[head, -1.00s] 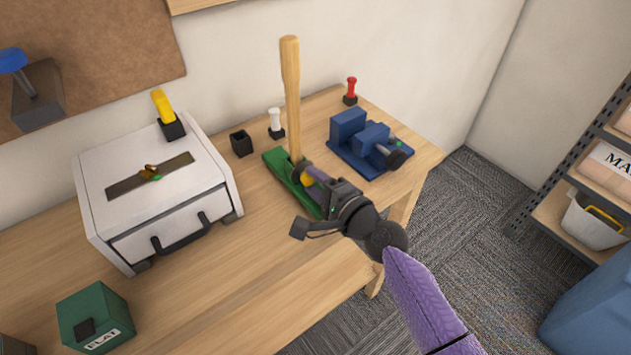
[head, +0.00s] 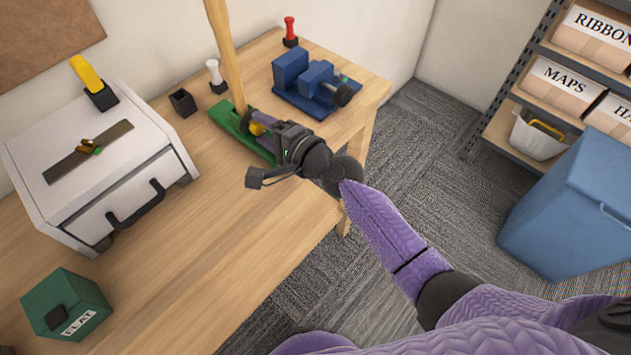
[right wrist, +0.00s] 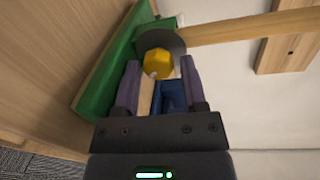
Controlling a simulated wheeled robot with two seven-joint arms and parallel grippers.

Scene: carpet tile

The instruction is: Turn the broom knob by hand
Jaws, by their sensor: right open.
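The yellow broom knob (right wrist: 157,64) sits in front of a dark round disc (right wrist: 161,41) on the green base (right wrist: 110,75), beside the wooden broom handle (right wrist: 245,27). In the head view the handle (head: 224,45) rises from the green base (head: 228,119), and the knob (head: 257,129) is partly hidden by my gripper. My right gripper (head: 264,122) reaches in from the right. In the right wrist view its purple fingers stand open on either side of the knob, with a visible gap at each side. My left gripper is not in view.
A blue device (head: 306,88) stands right of the green base. A white case (head: 95,165) and a green box (head: 66,306) are to the left on the wooden table (head: 205,225). A blue bin (head: 570,205) and shelves (head: 545,100) stand at right.

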